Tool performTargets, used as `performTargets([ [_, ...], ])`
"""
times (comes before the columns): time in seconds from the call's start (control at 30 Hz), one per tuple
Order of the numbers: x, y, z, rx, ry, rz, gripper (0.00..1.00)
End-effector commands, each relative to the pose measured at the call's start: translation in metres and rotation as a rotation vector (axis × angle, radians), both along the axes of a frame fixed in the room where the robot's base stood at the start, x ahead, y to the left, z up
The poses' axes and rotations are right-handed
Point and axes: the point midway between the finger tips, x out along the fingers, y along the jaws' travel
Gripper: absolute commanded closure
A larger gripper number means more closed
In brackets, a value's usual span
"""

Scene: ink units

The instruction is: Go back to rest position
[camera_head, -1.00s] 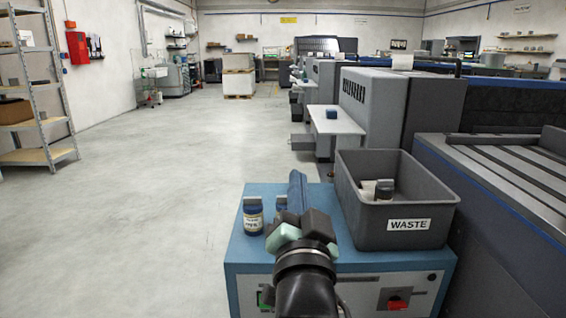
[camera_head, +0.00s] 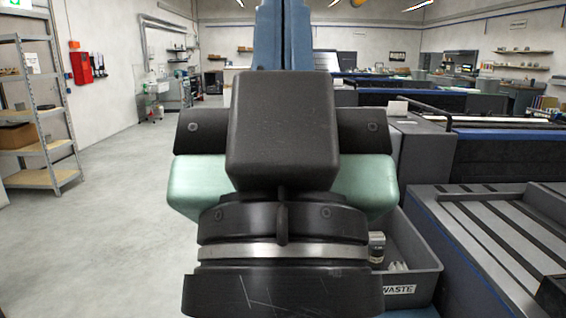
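My gripper (camera_head: 283,30) fills the middle of the head view, close to the camera and pointing up. Its two blue fingers lie side by side with only a thin line between them, so it looks shut. The fingertips run out of the top of the frame, and I see nothing held between the visible parts. The black and pale green gripper body hides much of the scene behind it.
A grey waste bin (camera_head: 428,262) stands at the lower right, partly hidden by my wrist, with a bottle (camera_head: 376,248) inside. Grey machines line the right side. A shelf rack (camera_head: 40,120) stands at the left. The floor (camera_head: 105,220) between is clear.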

Motion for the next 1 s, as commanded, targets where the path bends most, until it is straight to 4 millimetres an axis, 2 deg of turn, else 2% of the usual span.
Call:
performTargets([
  [0.03, 0.0, 0.0, 0.032, 0.001, 0.0, 0.001, 1.0],
  [0.5, 0.0, 0.0, 0.173, 0.001, 0.001, 0.002, 1.0],
  [0.6, 0.0, 0.0, 0.197, 0.001, 0.001, 0.002, 1.0],
  [0.8, 0.0, 0.001, 0.223, 0.0, 0.001, 0.003, 1.0],
  [1.0, 0.0, 0.001, 0.225, 0.0, 0.001, 0.003, 1.0],
])
